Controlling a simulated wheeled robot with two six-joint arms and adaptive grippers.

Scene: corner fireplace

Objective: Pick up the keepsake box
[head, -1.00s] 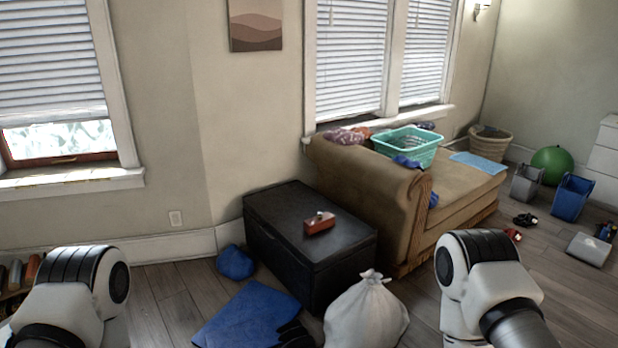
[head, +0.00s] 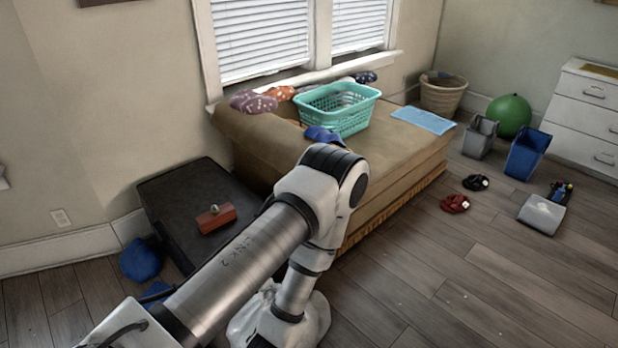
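The keepsake box (head: 216,219) appears to be the small reddish-brown box with a small pale knob or clasp on it. It sits on top of the black chest (head: 176,190), toward the chest's right side. One of my arms crosses the lower middle of the head view, just right of the box, and hides the chest's front right part. The arm looks apart from the box. Neither gripper's fingers are in view.
A tan chaise (head: 398,141) stands right of the chest, bearing a teal basket (head: 338,122) and a blue cloth (head: 423,120). Red shoes (head: 454,204) and dark shoes (head: 475,182) lie on open floor at right.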

